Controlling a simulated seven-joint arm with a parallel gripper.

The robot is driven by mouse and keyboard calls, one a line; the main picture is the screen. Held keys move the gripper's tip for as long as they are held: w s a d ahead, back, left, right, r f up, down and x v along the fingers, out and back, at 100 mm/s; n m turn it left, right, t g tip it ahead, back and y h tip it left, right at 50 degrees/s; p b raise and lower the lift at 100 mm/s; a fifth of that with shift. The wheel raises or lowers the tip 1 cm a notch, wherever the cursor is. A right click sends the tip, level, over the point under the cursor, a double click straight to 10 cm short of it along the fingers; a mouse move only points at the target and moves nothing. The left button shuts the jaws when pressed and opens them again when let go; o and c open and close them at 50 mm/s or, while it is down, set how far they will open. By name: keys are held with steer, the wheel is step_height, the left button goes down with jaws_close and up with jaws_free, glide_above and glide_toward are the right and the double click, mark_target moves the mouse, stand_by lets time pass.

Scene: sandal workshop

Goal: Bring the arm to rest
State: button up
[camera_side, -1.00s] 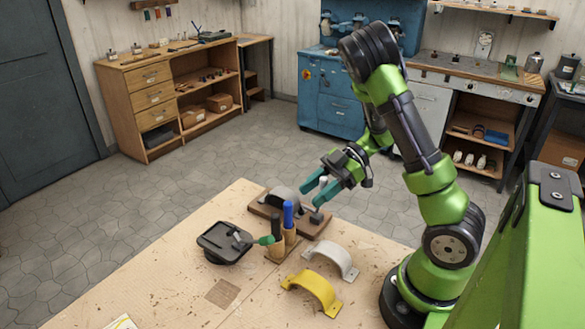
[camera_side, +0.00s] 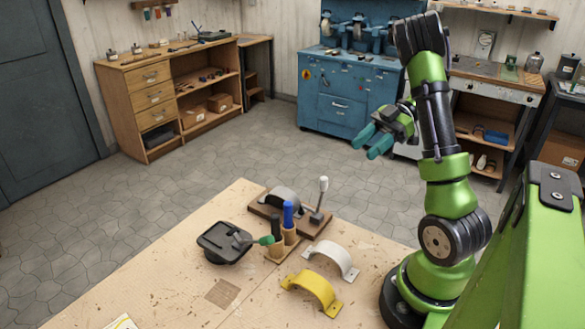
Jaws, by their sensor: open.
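My gripper (camera_side: 367,143) has teal fingers, which are apart with nothing between them. It is raised in the air, above and beyond the back right part of the workbench (camera_side: 150,285), and points left and down. My green and dark grey arm stands up from its base at the bench's right side. Below the gripper, a lever with a pale grip (camera_side: 323,184) stands upright on a brown wooden base (camera_side: 305,227). The gripper is clear of it.
A grey curved piece (camera_side: 281,197) is at the wooden base. A wooden holder (camera_side: 278,246) carries blue- and green-handled tools. A white arch (camera_side: 333,257), a yellow arch (camera_side: 313,290) and a black tray (camera_side: 222,245) are on the bench. Its front left is mostly clear.

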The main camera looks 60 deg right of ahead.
steer(key=shift+s+d+r, duration=0.1)
steer(key=shift+d, duration=0.05)
steer(key=a+r+m+h, duration=0.3)
steer(key=a+m, duration=0.5)
steer(key=a, duration=0.4)
steer(key=w+a+r+m+t+h, duration=0.1)
steer(key=a+r+m+h, duration=0.2)
steer(key=a+m+h, duration=0.2)
steer(key=a+m, duration=0.3)
steer(key=a, duration=0.4)
steer(key=shift+r+m+t+h, duration=0.2)
steer(key=shift+m+t+h, duration=0.1)
steer(key=shift+h, duration=0.1)
